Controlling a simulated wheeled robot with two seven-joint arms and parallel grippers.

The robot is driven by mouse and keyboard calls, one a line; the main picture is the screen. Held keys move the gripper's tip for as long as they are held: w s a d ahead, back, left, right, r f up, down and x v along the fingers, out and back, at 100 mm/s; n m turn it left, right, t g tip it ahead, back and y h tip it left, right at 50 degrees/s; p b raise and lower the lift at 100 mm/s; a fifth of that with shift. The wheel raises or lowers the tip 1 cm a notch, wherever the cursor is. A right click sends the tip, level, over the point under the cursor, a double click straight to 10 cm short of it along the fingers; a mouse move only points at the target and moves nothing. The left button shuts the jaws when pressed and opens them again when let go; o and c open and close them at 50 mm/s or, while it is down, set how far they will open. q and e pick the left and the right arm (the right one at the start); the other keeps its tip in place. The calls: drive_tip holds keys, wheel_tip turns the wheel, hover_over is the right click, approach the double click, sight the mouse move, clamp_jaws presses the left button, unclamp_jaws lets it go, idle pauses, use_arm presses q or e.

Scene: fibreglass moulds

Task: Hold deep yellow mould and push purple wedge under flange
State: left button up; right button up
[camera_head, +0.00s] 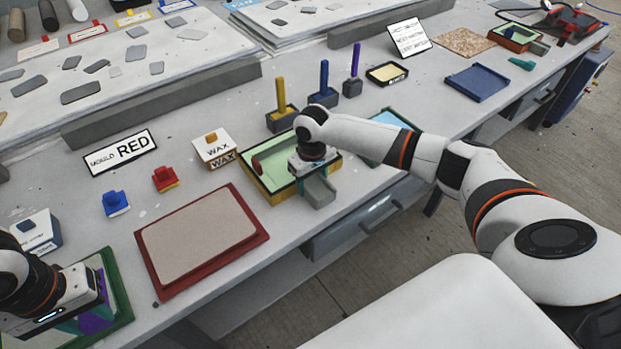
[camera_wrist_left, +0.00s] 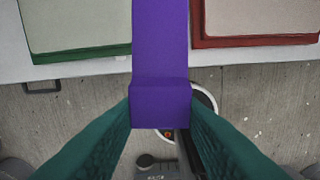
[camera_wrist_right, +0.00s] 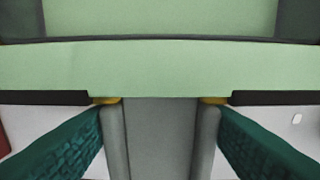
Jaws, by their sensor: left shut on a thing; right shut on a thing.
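The deep yellow mould (camera_head: 262,189) has a pale green inside and lies on the bench in the middle of the head view. A grey block (camera_head: 319,191) juts from its front side; in the right wrist view this block (camera_wrist_right: 160,140) stands between the teal fingers. My right gripper (camera_head: 313,172) is shut on it. My left gripper (camera_head: 88,312) is at the lower left, over the green-edged mould. It is shut on the purple wedge (camera_wrist_left: 160,60), which also shows in the head view (camera_head: 98,318). The wedge is apart from the yellow mould. The flange's underside is hidden.
A red mould (camera_head: 160,285) lies between my grippers. The green-edged mould (camera_head: 123,300) is at the left end. A wax box (camera_head: 213,150), small red (camera_head: 165,178) and blue (camera_head: 115,202) blocks stand behind. Yellow, blue and purple upright handles stand behind the yellow mould.

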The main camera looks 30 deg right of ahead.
idle(0.4)
drive_tip(key=o, duration=1.6)
drive_tip(key=shift+r, duration=0.1)
